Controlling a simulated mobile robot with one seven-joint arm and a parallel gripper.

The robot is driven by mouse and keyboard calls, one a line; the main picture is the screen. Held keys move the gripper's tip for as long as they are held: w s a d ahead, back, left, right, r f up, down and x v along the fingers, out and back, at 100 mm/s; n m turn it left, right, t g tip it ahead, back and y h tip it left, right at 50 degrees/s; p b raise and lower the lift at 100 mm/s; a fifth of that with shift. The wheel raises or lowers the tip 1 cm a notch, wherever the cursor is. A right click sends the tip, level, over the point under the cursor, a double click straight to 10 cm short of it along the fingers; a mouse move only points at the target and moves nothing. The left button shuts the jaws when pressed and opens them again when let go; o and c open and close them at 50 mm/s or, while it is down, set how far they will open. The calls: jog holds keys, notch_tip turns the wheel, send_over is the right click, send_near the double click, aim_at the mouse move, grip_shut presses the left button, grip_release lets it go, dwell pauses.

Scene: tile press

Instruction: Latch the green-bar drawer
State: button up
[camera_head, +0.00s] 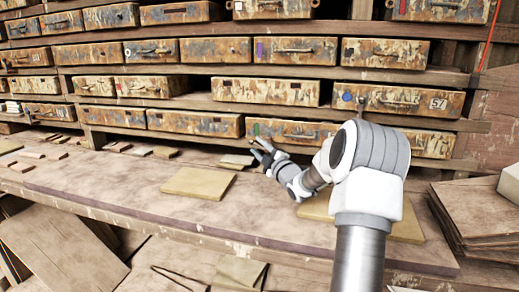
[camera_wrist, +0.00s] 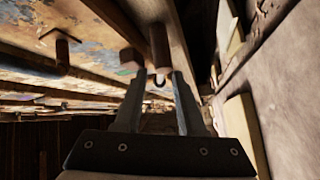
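The green-bar drawer (camera_head: 295,132) is in the bottom row of the shelving, right of centre in the head view. It has a worn, paint-flaked front, a small green mark at its left end and a handle; my arm hides its right part. My gripper (camera_head: 261,150) is just below and in front of its left end. In the wrist view my gripper (camera_wrist: 158,82) has its two fingers apart. A reddish-brown peg (camera_wrist: 159,45) and a small brown block (camera_wrist: 131,59) are just beyond the fingertips. Whether the fingers touch the peg is unclear.
The wooden bench (camera_head: 120,190) runs below the drawers. A tan tile (camera_head: 198,182) lies left of my gripper, and another tile (camera_head: 318,208) lies partly behind my arm. Several small pieces lie along the back. Stacked sheets (camera_head: 470,215) stand at right.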

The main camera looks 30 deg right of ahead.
jog(key=shift+s, duration=0.1)
jog(key=s+f, duration=0.1)
jog(key=s, duration=1)
jog(key=s+f+p, duration=0.1)
jog(key=s, duration=0.5)
jog(key=shift+a+f, duration=0.3)
jog(key=shift+a, duration=0.1)
jog(key=shift+w, duration=0.1)
